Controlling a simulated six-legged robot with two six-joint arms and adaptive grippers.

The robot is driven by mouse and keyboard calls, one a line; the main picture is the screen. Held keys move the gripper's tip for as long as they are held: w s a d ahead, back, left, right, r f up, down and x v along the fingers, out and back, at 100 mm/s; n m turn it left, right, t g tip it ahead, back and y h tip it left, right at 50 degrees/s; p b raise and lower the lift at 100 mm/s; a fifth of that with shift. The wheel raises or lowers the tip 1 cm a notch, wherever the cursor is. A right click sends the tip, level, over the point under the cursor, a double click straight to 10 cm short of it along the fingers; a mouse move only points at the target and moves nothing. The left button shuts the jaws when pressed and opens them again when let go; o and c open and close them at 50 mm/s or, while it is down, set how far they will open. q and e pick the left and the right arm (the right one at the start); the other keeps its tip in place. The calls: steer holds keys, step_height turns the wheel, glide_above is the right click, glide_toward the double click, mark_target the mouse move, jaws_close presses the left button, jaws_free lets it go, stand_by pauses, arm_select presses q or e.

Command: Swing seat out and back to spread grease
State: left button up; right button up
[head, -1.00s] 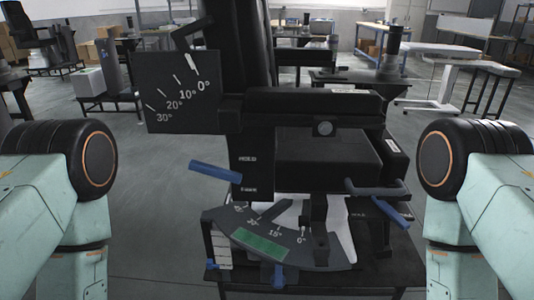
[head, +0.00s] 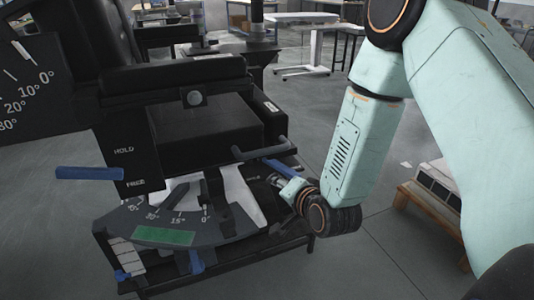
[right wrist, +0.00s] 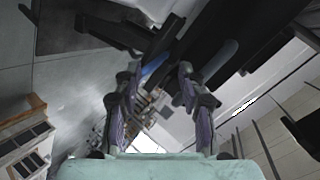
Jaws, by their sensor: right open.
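The black seat unit (head: 200,130) stands at the left of the head view. Its angle scale (head: 175,218) has degree marks and a green band (head: 163,236). A blue lever (head: 90,173) sticks out left beside the HOLD and FREE labels. A black bar handle (head: 262,150) and a blue grip (head: 278,168) are on its right side. My right gripper (head: 284,187) is beside this blue grip. In the right wrist view the fingers of my right gripper (right wrist: 160,72) are apart, with a blue bar (right wrist: 155,66) near their tips. Contact is unclear. My left gripper is out of view.
A tilt plate with degree marks (head: 30,90) stands at the left edge. A wooden pallet (head: 432,208) with a box lies on the floor at right. A white table (head: 300,18) stands behind. Grey floor is clear between.

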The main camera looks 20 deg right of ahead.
mark_target(269, 152)
steer(key=w+d+r+m+t, duration=0.1)
steer(key=w+r+m+t, duration=0.2)
steer(key=r+m, duration=0.3)
steer(key=shift+m, duration=0.3)
steer(key=shift+w+d+f+b, duration=0.1)
steer(key=shift+w+f+b, duration=0.25)
steer(key=shift+w, duration=1)
steer(key=shift+w+d+f+b, duration=0.1)
steer(key=shift+w+f+b, duration=0.3)
steer(key=shift+w, duration=0.9)
steer(key=shift+w+d+f+b, duration=0.1)
steer(key=shift+w+f+b, duration=0.25)
steer(key=shift+w, duration=1)
jaws_close()
